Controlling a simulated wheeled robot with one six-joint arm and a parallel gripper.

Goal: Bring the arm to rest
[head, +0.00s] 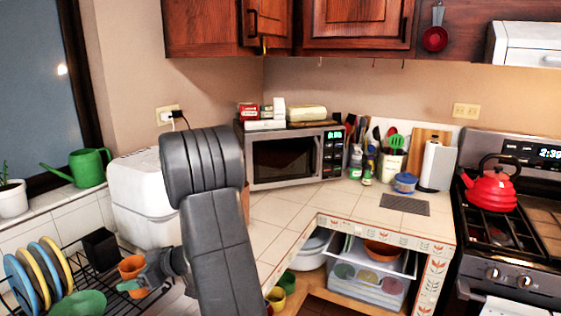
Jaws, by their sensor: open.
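My arm rises from the bottom middle of the head view, bends at a thick grey joint in front of the counter, and its far part is largely hidden behind the near link. My gripper (128,284) shows low on the left, to the left of the arm, pointing left over the dish rack. It is open. An orange cup (131,265) shows right behind or beside the gripper, partly covered by it. I cannot tell whether they touch.
The dish rack holds blue and yellow plates (50,262), a green bowl (78,304) and a black container (101,249). A white appliance (143,195) stands behind the arm. A microwave (283,160), utensils and a stove with a red kettle (490,189) are right. Tiled counter (345,203) is partly clear.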

